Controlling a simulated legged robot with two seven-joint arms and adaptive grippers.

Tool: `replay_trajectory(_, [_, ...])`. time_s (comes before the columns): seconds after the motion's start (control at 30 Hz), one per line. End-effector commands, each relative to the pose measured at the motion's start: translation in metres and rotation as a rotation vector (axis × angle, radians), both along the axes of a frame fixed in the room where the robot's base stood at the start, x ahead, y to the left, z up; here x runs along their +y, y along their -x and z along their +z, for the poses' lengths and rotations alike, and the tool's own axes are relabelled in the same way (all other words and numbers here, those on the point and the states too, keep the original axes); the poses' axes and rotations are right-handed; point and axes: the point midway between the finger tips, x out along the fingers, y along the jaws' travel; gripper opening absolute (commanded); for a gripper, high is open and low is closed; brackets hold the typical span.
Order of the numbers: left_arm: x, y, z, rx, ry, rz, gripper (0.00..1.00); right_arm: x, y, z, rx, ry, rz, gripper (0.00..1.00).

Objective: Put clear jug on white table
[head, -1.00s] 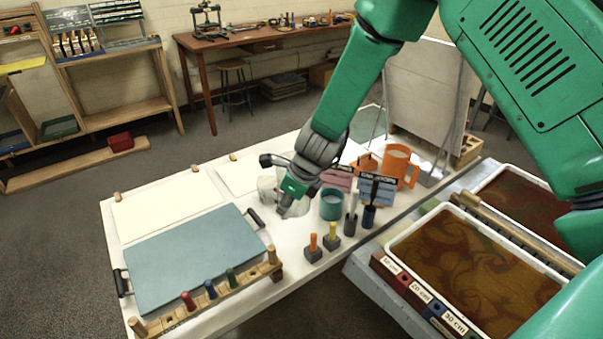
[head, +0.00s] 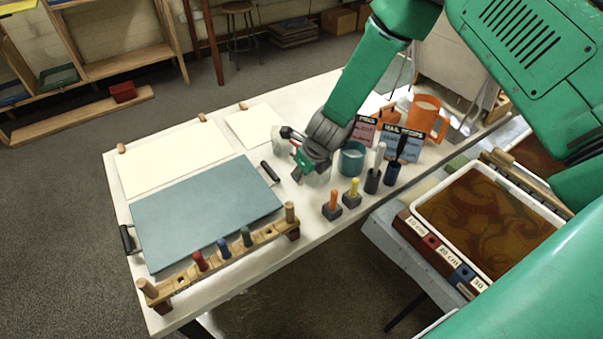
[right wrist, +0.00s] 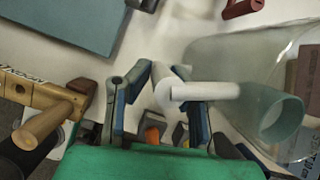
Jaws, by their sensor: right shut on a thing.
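The clear jug (head: 281,146) is at my right gripper over the white table (head: 268,242); in the head view the gripper and wrist hide most of it. In the right wrist view the clear jug (right wrist: 232,55) shows large and see-through at the right, with a pale handle (right wrist: 205,91) reaching between the fingers. My right gripper (head: 299,174) is shut on this handle; it also shows in the right wrist view (right wrist: 163,82). I cannot tell whether the jug's base touches the table. My left gripper is not in view.
A blue-grey board (head: 205,212) and a wooden rack (head: 268,236) lie left. A marbling tray (head: 417,206) is at right. Bare tabletop shows in front.

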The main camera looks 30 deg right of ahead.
Motion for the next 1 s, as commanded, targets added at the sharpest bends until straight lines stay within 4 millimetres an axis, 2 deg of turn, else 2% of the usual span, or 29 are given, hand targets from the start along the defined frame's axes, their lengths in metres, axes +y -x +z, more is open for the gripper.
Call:
replay_trajectory(0.07, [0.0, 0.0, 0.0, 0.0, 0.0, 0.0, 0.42, 0.0, -0.001, -0.006, -0.001, 0.001, 0.0, 0.0])
replay_trajectory(0.27, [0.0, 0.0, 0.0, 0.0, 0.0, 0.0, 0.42, 0.0, -0.001, -0.006, -0.001, 0.001, 0.001, 0.0])
replay_trajectory(0.3, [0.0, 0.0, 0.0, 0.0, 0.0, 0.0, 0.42, 0.0, -0.001, -0.006, -0.001, 0.001, 0.001, 0.28])
replay_trajectory(0.33, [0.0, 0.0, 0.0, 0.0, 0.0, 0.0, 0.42, 0.0, -0.001, -0.006, -0.001, 0.001, 0.001, 0.38])
replay_trajectory(0.73, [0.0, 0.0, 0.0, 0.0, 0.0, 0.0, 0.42, -0.001, 0.001, -0.001, -0.002, 0.001, 0.001, 0.38])
replay_trajectory(0.87, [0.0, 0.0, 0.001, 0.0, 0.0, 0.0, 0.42, -0.002, 0.007, 0.017, -0.004, -0.001, 0.001, 0.38])
replay_trajectory(1.0, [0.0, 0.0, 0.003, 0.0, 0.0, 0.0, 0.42, -0.005, 0.018, 0.046, -0.004, 0.0, 0.0, 0.38])
